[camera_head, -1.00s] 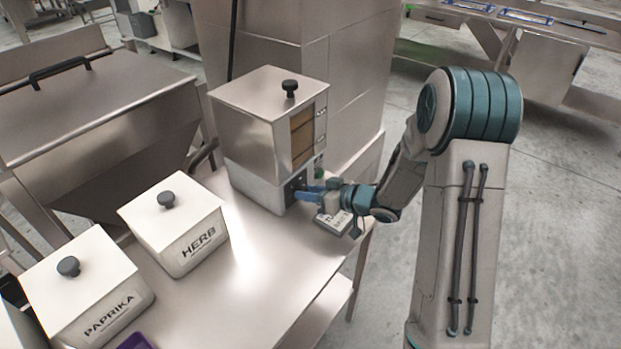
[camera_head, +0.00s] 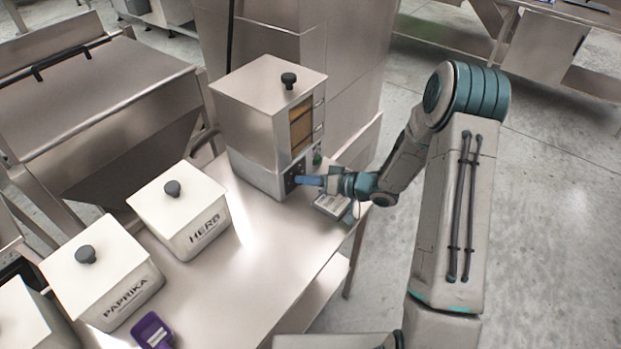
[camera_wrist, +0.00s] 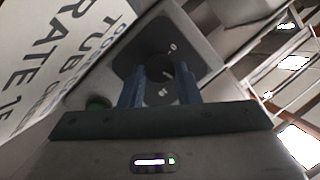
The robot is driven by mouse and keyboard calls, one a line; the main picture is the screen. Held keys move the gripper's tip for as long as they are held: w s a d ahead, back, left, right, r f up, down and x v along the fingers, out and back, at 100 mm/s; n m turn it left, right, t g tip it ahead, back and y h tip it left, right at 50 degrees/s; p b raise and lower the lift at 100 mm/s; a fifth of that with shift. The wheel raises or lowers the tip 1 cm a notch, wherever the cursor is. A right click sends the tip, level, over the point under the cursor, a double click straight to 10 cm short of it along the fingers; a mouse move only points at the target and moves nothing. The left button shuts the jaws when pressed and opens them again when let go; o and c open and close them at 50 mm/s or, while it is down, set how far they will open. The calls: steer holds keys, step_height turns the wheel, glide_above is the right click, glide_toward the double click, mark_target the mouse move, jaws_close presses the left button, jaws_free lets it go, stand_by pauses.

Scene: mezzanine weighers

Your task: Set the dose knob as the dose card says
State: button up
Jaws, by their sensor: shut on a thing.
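The dispenser (camera_head: 262,110), a steel box with a black top knob and a brown-filled window, stands at the far end of the steel table. My gripper (camera_head: 303,181) reaches its lower front from the right. In the wrist view my gripper (camera_wrist: 160,90) has its two blue fingers shut on the dark round dose knob (camera_wrist: 158,68), which sits on a dark dial plate (camera_wrist: 180,48) with pale marks, partly hidden by the fingers. A white card (camera_wrist: 50,50) with large print, partly reading "RATE" and "TUB", fills the left of the wrist view; its full text is cut off.
A green button (camera_wrist: 97,103) is left of the fingers. HERB (camera_head: 180,212) and PAPRIKA (camera_head: 103,275) bins and a purple scoop (camera_head: 152,330) stand left. The table's middle is clear.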

steer(key=shift+s+a+f, duration=0.1)
steer(key=shift+s+f, duration=0.05)
steer(key=shift+s, duration=0.05)
steer(key=o, duration=1)
steer(key=shift+a, duration=0.1)
steer(key=shift+c, duration=0.2)
steer(key=shift+w, duration=0.1)
steer(key=shift+d, duration=0.25)
steer(key=shift+d+r, duration=0.25)
steer(key=shift+d, duration=0.1)
steer(key=b+v, duration=0.1)
steer(key=v, duration=1.1)
steer(key=shift+s+d, duration=0.3)
